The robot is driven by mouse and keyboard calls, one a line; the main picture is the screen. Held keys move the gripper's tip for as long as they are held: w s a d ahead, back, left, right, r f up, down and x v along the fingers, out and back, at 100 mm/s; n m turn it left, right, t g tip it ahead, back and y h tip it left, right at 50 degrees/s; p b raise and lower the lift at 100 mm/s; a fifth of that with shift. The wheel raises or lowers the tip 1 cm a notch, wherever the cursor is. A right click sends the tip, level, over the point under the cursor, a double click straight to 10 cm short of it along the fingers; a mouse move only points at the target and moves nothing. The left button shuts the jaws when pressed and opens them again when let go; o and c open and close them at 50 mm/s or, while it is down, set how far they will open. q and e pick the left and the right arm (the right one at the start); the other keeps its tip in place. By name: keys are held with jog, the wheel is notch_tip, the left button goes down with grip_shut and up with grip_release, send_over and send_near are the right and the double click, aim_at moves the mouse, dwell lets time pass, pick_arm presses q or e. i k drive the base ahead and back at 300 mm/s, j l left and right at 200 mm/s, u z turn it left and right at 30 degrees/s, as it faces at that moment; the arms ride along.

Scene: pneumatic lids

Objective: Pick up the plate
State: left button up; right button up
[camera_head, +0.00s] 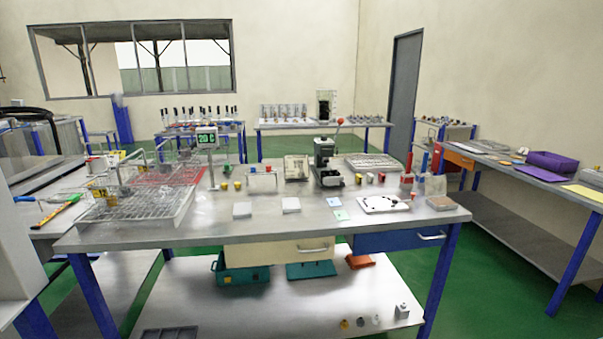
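A flat white plate (372,208) with rounded corners and dark marks or parts on it lies near the front right of the metal table (270,228). Other flat pieces lie there too: two whitish square pieces (242,210) left of centre, and two small pale squares (341,215) just left of the plate. I cannot tell for certain which of these the task calls the plate. Neither of my grippers shows in the head view, and nothing is seen touching the plate.
A dark press with a red-knobbed lever (325,160) stands behind the plate. Wire racks (140,205) and a display reading 20 (206,139) fill the left. The front middle of the tabletop is mostly clear.

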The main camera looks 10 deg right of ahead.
aim_at(290, 205)
jog(key=i+j+z, duration=0.15)
jog(key=j+z, duration=0.15)
jog(key=j, duration=0.45)
jog(key=i+j+z, duration=0.1)
jog(key=j+z, duration=0.2)
jog(key=j, duration=0.45)
jog(key=j+z, duration=0.3)
jog(key=j, duration=0.45)
jog(key=j+z, duration=0.3)
jog(key=j, duration=0.5)
jog(key=k+j+z, duration=0.3)
jog(key=j, duration=0.4)
jog(key=i+j, duration=0.05)
jog(key=i, duration=0.05)
